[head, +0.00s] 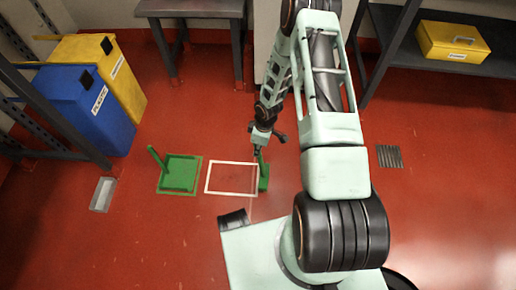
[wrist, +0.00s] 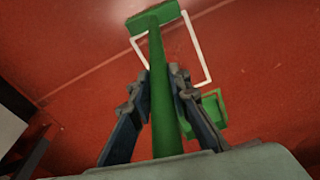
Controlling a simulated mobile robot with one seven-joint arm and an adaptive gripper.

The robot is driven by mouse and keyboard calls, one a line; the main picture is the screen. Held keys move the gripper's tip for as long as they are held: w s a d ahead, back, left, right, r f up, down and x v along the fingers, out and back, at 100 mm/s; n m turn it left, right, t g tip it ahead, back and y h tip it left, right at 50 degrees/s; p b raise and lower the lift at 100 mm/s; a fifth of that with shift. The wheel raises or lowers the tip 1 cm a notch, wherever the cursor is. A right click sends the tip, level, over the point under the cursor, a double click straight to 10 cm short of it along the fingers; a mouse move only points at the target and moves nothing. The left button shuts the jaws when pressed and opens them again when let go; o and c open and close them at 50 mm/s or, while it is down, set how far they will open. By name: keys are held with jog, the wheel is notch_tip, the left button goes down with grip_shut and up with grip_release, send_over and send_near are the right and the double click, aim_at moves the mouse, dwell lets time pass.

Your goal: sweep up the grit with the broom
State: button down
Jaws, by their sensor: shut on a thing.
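My gripper (head: 257,151) is shut on the green broom's handle (wrist: 158,70), which runs between the two fingers in the wrist view. The broom's head (head: 264,179) is at the floor by the right edge of a white rectangle outline (head: 231,162); I cannot tell if it touches. The green dustpan (head: 178,181), with a handle sticking up, lies left of the outline inside a green outline. In the wrist view the dustpan (wrist: 208,104) is partly hidden by a finger. I cannot make out any grit; the floor inside the white outline looks nearly bare.
A blue bin (head: 92,112) and a yellow bin (head: 115,77) stand at the left. A grey tray (head: 103,194) lies left of the dustpan, and a dark floor grate (head: 389,156) lies at the right. A yellow case (head: 452,42) sits on a dark shelf.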

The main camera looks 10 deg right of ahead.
jog(key=shift+f+b, duration=0.3)
jog(key=shift+f, duration=0.1)
jog(key=shift+a, duration=0.1)
jog(key=w+a+b, duration=0.2)
jog(key=w+a, duration=0.2)
jog(key=a, duration=0.8)
jog(key=w+a+b, duration=0.1)
jog(key=w+a, duration=0.2)
jog(key=a, duration=0.8)
jog(key=shift+w+a+f+b, duration=0.25)
jog(key=shift+w+a+b, duration=0.1)
jog(key=shift+b, duration=0.05)
dwell(1.6)
jog(key=shift+r, duration=0.1)
